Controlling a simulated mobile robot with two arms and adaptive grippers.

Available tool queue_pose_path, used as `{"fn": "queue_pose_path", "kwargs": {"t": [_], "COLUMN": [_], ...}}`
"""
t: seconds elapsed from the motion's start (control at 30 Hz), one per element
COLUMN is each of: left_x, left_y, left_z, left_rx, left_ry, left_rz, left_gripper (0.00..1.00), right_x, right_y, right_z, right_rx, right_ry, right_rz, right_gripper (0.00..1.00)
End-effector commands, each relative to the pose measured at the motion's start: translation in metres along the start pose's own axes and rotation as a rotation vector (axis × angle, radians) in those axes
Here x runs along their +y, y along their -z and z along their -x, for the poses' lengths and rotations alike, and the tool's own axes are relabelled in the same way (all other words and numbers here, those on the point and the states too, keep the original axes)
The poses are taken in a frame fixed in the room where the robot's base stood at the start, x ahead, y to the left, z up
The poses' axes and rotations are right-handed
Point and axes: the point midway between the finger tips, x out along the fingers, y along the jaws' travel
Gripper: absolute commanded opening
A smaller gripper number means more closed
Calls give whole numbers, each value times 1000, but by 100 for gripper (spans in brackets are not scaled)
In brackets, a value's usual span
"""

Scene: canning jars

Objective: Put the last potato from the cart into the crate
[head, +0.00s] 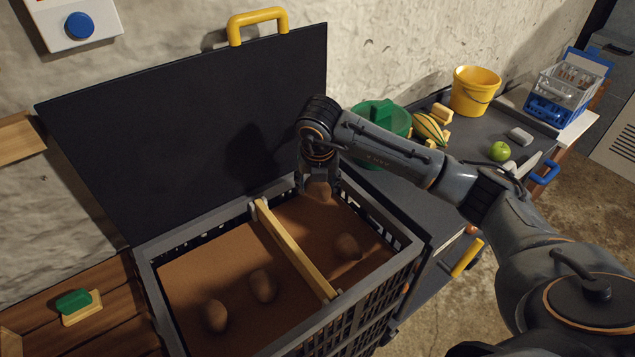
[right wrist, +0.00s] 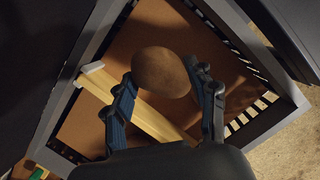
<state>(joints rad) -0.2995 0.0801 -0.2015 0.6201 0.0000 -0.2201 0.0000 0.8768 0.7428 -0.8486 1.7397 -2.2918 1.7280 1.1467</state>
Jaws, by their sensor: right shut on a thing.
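My right gripper (head: 316,186) points down over the right-hand compartment of the dark crate (head: 408,246) and is shut on a brown potato (head: 320,191). In the right wrist view the held potato (right wrist: 161,73) sits between the two fingertips, above the brown crate floor. A pale wooden divider (head: 293,250) splits the crate. Another potato (head: 346,246) lies in the right compartment. Two more potatoes lie in the left compartment, one near the divider (head: 263,286) and one further left (head: 215,315). The crate's black lid (head: 190,120) stands open behind. My left gripper is out of view.
A green-and-yellow brush (head: 76,304) lies on the wooden slats at left.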

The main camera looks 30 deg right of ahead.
Motion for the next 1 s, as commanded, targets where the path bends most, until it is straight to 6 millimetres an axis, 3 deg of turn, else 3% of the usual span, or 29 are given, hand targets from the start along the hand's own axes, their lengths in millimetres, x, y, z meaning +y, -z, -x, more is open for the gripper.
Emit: {"fn": "queue_pose_path", "kwargs": {"t": [1.0], "left_x": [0], "left_y": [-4], "left_z": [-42], "left_rx": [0], "left_ry": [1], "left_rz": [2], "left_gripper": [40], "right_x": [0], "right_y": [13], "right_z": [-48], "right_rx": [0], "right_ry": [1], "right_rz": [0], "right_gripper": [44]}}
